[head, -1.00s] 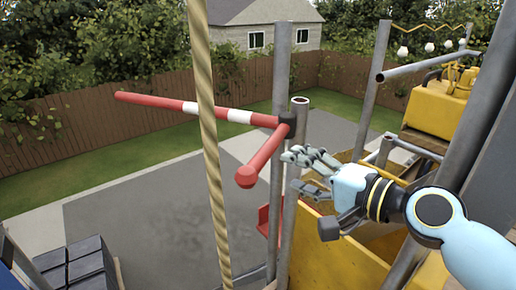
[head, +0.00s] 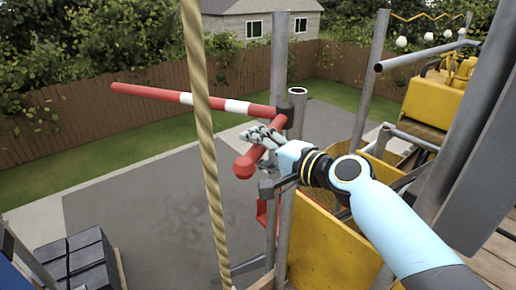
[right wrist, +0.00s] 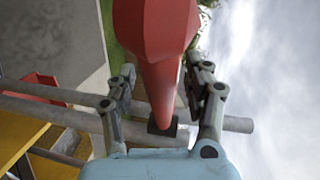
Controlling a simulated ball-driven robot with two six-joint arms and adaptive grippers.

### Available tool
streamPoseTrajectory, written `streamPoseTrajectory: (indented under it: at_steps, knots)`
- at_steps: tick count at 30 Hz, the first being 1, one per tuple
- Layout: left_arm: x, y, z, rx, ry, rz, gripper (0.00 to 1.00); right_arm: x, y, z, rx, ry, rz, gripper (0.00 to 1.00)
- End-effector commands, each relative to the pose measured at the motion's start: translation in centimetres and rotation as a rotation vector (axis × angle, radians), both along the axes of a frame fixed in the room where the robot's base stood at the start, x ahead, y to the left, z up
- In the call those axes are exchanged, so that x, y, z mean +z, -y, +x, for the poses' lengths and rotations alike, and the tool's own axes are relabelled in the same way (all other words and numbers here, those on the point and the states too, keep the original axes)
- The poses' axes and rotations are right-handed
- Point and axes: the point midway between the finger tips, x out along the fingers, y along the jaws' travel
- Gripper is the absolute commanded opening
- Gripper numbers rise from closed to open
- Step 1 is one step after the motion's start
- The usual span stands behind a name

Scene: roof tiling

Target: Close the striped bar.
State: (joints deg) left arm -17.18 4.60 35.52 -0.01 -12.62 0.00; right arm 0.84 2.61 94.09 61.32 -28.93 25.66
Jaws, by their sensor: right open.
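The striped bar (head: 160,95), red with white bands, sticks out to the left from a grey metal post in the head view. It stands roughly level over the paved yard. A short red arm with a thick knobbed end (head: 243,167) points from the same pivot towards me. My right gripper (head: 258,138) is at this short arm, just behind the knob. In the right wrist view the red arm (right wrist: 155,75) runs between the two spread fingers of the right gripper (right wrist: 162,68). The fingers are open; contact is not clear. My left gripper is not in view.
A rope (head: 206,150) hangs in front of the bar. Upright scaffold posts (head: 278,60) stand at the pivot. A yellow panel (head: 325,245) is below my right arm. Dark stacked tiles (head: 85,260) lie at lower left. Open air surrounds the bar's left part.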

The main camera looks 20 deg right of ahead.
Motion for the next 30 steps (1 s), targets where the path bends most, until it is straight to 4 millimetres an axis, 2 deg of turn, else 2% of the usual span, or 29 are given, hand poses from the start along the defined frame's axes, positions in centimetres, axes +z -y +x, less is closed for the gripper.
streamPoseTrajectory:
  at_steps: [2,12,23,26,30]
  knots:
    - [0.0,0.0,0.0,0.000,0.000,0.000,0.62,0.0,0.0,0.0,0.000,0.000,0.000,0.45]
    - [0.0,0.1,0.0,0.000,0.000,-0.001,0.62,0.0,0.0,0.0,0.000,-0.001,0.000,0.00]
    - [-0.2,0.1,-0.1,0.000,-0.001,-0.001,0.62,-0.2,0.2,-0.1,0.005,-0.001,-0.001,0.00]
    - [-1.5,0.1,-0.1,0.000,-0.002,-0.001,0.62,-0.6,0.9,-0.4,0.040,0.000,-0.003,0.00]
    - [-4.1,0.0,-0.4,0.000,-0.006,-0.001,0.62,-0.9,2.3,-1.5,0.141,0.002,-0.007,0.00]
